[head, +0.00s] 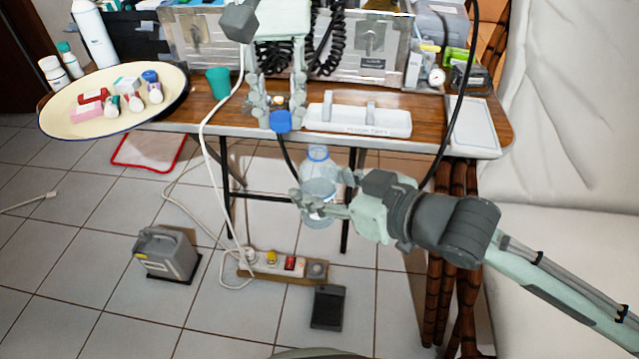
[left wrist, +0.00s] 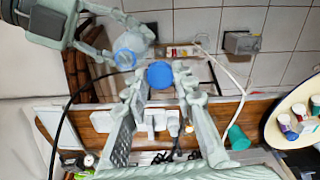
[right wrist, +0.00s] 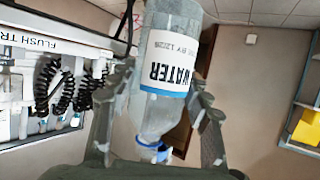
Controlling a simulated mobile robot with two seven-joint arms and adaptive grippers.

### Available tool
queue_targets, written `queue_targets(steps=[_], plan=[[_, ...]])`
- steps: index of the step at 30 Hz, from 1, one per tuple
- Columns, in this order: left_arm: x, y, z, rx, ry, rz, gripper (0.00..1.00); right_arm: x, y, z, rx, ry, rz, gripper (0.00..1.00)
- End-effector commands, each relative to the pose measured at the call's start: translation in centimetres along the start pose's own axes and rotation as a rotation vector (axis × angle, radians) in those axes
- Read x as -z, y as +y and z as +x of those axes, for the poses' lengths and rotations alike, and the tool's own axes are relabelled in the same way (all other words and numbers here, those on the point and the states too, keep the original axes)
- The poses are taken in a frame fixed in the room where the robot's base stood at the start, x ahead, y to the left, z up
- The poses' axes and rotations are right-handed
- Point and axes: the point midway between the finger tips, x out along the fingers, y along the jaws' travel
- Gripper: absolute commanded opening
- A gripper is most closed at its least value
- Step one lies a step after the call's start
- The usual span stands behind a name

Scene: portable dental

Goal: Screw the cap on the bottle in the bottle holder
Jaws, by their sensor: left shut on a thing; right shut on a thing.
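My left gripper (head: 280,116) is shut on a blue cap (head: 281,122) at the table's front edge in the head view. The cap also shows between its fingers in the left wrist view (left wrist: 160,75). My right gripper (head: 318,204) is shut around a clear bottle (head: 322,165), roughly upright with its blue-ringed neck up, in front of and below the table edge. In the right wrist view the bottle (right wrist: 178,25) shows a WATER label between the fingers. The cap is apart from the bottle, up and left of its neck in the head view. I cannot pick out the bottle holder.
The wooden table (head: 205,108) holds a cream tray (head: 65,112) with small items, a green cup (head: 218,83) and a white flush tray (head: 385,122). A metal case (head: 205,35) with coiled black hoses stands behind. A white cable hangs left of my left gripper. A power strip (head: 290,265) lies on the floor.

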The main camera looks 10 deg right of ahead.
Motion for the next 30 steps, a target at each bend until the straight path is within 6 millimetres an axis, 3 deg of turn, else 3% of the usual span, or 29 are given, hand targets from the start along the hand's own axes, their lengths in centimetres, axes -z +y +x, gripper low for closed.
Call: queue_targets(steps=[4,10,23,30], plan=[[-0.8,3.1,-2.6,0.001,0.003,0.018,0.18,0.1,0.0,0.0,0.000,0.002,-0.001,0.00],[-1.5,4.7,-4.0,0.000,0.000,0.022,0.18,0.1,0.0,0.0,0.000,0.002,-0.001,0.00],[-1.6,4.9,-3.9,-0.001,-0.001,0.023,0.18,0.1,0.0,0.0,0.000,0.002,-0.001,0.00],[-1.6,4.8,-2.3,-0.001,-0.001,0.023,0.18,0.1,0.0,0.0,0.000,0.002,-0.001,0.00]])
